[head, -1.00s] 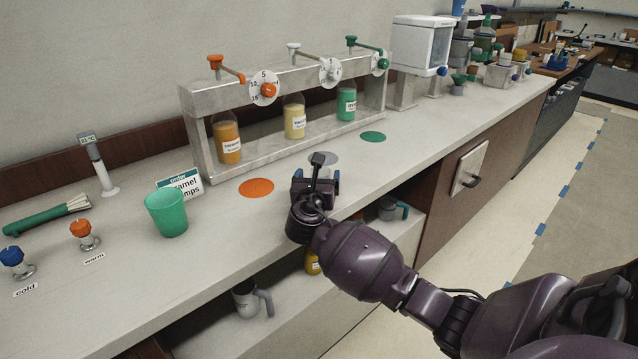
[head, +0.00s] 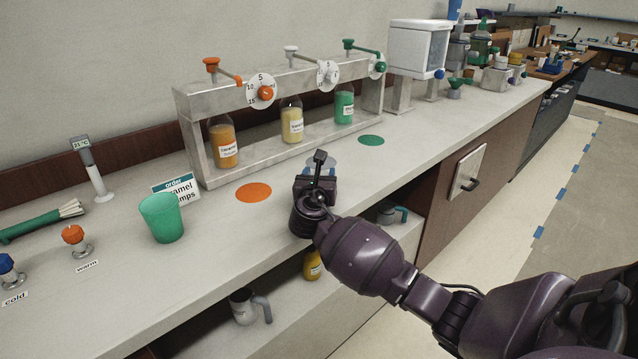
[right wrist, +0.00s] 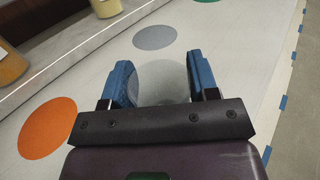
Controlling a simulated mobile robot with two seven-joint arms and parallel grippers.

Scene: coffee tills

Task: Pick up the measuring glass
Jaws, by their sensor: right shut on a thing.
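The measuring glass (right wrist: 163,82) is a small clear round vessel, seen between the blue fingers in the right wrist view. My right gripper (right wrist: 160,68) is shut on it, one finger on each side. In the head view my right gripper (head: 317,180) is over the front edge of the counter. The gripper body hides most of the glass there; a pale, clear part shows just beyond it. I cannot tell whether the glass touches the counter. My left gripper is not in view.
A syrup rack (head: 187,125) with three bottles stands behind on the counter (head: 110,265). Orange (head: 253,192), grey (right wrist: 154,37) and green (head: 370,140) discs lie before it. A shelf below holds jugs.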

